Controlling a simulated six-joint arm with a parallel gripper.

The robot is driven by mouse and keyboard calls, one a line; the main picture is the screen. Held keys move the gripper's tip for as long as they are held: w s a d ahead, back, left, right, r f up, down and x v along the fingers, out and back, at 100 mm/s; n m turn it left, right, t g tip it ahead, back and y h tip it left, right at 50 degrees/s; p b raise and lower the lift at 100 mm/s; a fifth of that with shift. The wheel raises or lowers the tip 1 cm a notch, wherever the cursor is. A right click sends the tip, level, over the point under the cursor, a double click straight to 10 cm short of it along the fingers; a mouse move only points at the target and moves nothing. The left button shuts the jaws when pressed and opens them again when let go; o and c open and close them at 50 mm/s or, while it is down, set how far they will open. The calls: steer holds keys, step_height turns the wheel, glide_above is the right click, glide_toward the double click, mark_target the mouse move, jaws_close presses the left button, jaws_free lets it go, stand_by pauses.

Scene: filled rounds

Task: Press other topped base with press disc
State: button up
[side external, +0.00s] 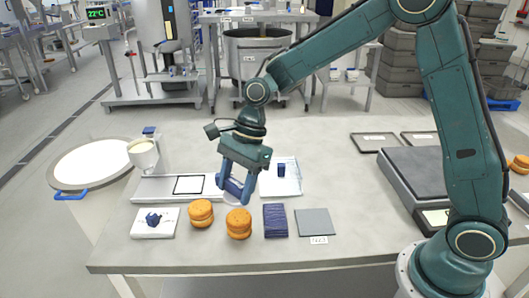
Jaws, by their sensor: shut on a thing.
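Two filled rounds, orange-brown and each looking like a topped base, stand near the front of the table: a left one (201,213) and a right one (238,223). My gripper (238,198) points down just behind and above the right round, its blue fingers shut. A pale disc edge (266,197) shows at the fingertips and looks like the press disc in my grip. The fingers hide most of it. I cannot tell the exact gap between disc and rounds; neither round is visibly under it.
A dark blue pad (275,221) and a grey square plate (315,222) lie right of the rounds. A white tray with a blue piece (153,222) lies left. A cup stand (143,153) and a pale board (286,178) are behind. A dark scale (410,175) stands right.

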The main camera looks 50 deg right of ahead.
mark_target(239, 216)
steer(key=shift+f, duration=0.15)
steer(key=shift+f, duration=2.4)
steer(key=shift+f, duration=0.7)
stand_by(3.5)
steer(key=shift+r, duration=3.1)
